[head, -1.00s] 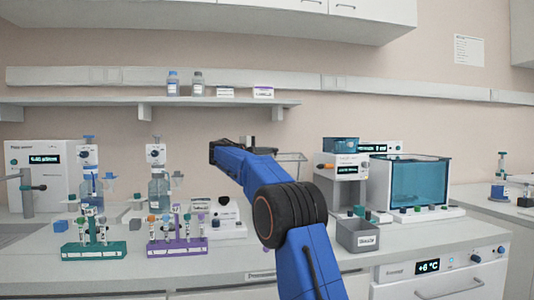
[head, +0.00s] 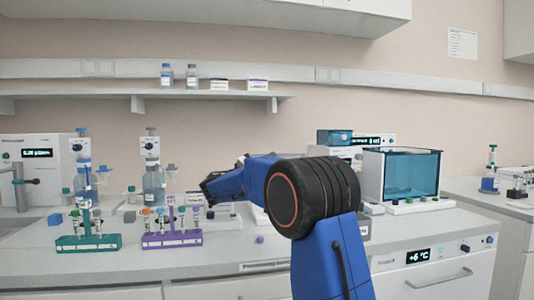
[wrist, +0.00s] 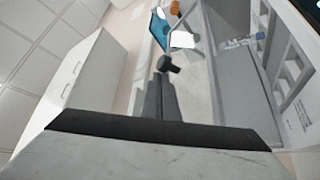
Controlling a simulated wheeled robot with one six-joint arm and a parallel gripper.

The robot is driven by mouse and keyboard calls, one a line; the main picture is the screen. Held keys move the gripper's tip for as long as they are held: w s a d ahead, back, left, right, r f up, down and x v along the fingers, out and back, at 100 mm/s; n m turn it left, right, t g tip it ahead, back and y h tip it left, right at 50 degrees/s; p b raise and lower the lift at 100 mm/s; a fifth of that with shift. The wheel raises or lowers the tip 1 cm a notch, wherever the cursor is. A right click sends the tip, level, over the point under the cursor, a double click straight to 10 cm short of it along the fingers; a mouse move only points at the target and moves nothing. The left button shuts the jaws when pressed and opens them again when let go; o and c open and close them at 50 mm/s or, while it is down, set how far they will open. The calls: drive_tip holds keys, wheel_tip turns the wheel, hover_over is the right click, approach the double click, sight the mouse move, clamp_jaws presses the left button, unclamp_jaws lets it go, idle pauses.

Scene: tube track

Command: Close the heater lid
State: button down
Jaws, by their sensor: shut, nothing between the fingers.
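My gripper (head: 207,190) is at the end of the blue arm, left of centre in the head view, in front of a low white unit (head: 222,217) on the bench. In the wrist view, its dark fingertips (wrist: 169,66) are together with nothing between them. I cannot clearly pick out the heater lid. The arm covers part of the bench where it may be.
A green rack (head: 88,243) and a purple rack (head: 172,240) of tubes stand at the front left. A large teal-walled tank (head: 411,172) stands at the right. A wall shelf (head: 200,98) runs above. Bare bench lies in front of my gripper.

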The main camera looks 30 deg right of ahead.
drive_tip(key=s+a+f, duration=0.1)
drive_tip(key=s+f, duration=0.3)
drive_tip(key=f, duration=0.2)
drive_tip(key=shift+f, duration=0.15)
drive_tip(key=shift+a, duration=0.1)
idle(0.3)
wheel_tip(320, 180, up, 11)
drive_tip(key=shift+s+f, duration=0.15)
drive_tip(key=shift+s, duration=0.1)
idle(0.4)
